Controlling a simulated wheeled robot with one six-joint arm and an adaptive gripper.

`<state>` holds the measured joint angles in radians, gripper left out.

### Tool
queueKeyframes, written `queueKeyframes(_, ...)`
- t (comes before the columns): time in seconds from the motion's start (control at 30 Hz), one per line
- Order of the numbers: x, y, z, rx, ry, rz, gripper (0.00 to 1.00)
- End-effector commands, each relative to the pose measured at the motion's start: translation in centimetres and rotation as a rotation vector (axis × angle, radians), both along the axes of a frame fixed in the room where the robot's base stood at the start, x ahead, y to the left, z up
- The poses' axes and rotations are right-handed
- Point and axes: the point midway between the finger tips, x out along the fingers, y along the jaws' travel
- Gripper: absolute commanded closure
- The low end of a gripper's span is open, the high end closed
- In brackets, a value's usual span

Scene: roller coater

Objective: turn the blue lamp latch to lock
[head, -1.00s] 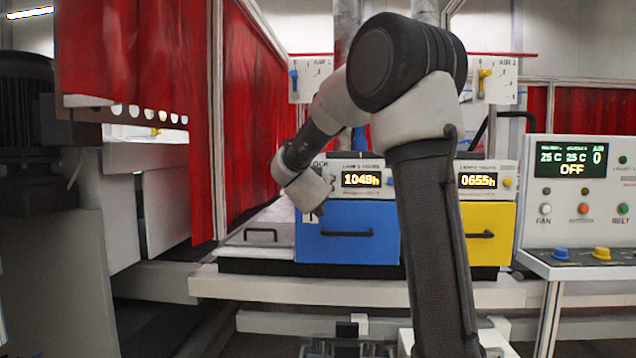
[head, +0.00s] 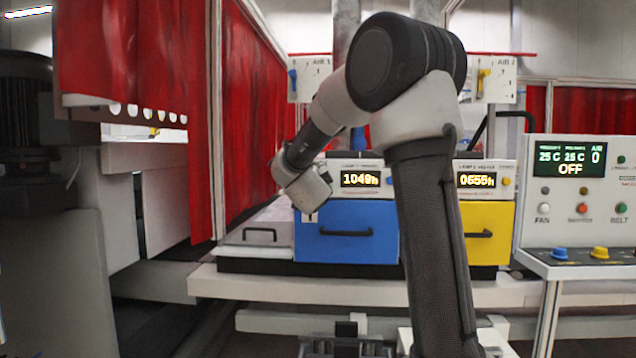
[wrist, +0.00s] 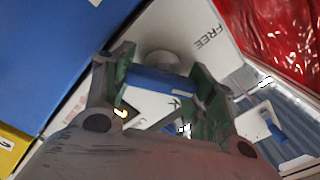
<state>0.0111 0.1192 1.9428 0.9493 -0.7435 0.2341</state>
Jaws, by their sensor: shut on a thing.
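The blue lamp latch (wrist: 160,82) shows in the wrist view as a blue bar below a round grey knob (wrist: 162,59) on a white panel. My gripper (wrist: 160,72) has its green-padded fingers on either side of the bar and is shut on it. The word FREE (wrist: 207,38) is readable on the panel to the upper right; a letter K shows below the bar, with the rest hidden. In the head view my wrist covers the latch at the left end of the blue lamp drawer (head: 347,233).
A yellow drawer (head: 484,240) is right of the blue one. Red curtains (head: 255,120) hang close to the left of my wrist. A control panel (head: 575,185) stands at the right. A second blue part (wrist: 268,125) shows at the right of the wrist view.

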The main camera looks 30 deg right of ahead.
Motion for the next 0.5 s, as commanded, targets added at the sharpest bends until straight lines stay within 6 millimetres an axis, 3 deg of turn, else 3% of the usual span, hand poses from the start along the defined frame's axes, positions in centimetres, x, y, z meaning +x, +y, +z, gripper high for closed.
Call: queueKeyframes(0.5, -0.06, -0.09, -0.25, 0.343, -0.231, -0.001, 0.68)
